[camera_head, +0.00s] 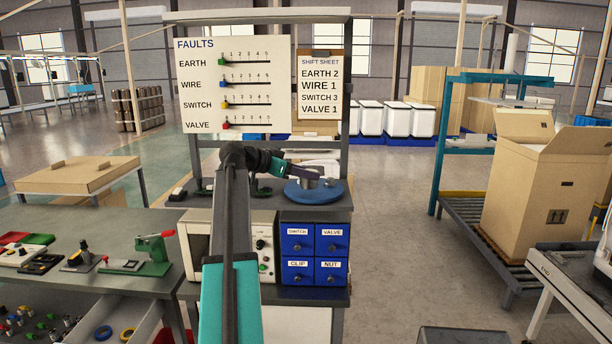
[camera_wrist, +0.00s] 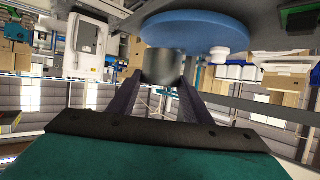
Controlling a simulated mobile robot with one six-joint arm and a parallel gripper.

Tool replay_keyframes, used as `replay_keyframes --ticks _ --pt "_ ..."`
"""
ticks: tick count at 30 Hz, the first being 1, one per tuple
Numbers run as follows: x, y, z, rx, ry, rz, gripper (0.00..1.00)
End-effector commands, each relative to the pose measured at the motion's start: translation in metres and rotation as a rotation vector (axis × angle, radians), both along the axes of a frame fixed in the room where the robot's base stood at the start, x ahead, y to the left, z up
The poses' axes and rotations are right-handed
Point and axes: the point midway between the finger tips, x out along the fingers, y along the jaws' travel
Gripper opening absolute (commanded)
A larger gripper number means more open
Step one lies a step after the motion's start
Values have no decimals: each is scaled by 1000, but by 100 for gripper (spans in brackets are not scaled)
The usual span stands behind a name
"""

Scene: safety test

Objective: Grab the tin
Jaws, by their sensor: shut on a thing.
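The tin (camera_head: 308,183) is a small grey metal cylinder standing at the round blue disc (camera_head: 316,195) on top of the bench unit. My gripper (camera_head: 303,173) reaches in from the left at the tin's height. In the wrist view, which is upside down, the tin (camera_wrist: 164,68) sits between the two dark fingers of my gripper (camera_wrist: 160,88), and the jaws are shut on it. Its end meets the blue disc (camera_wrist: 195,27) there, with no clear gap. The fingers partly hide the tin.
A small white piece (camera_wrist: 220,54) stands on the disc beside the tin. A fault board (camera_head: 236,84) and a shift sheet (camera_head: 320,85) stand behind. Blue labelled drawers (camera_head: 315,262) are below. A green press (camera_head: 145,258) is on the left bench.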

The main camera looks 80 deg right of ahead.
Motion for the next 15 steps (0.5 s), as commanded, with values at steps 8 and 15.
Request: replay_keyframes --ticks 8,15 --pt "6 52 1 -4 -1 2 20" --pt "12 94 6 -3 -1 2 20"
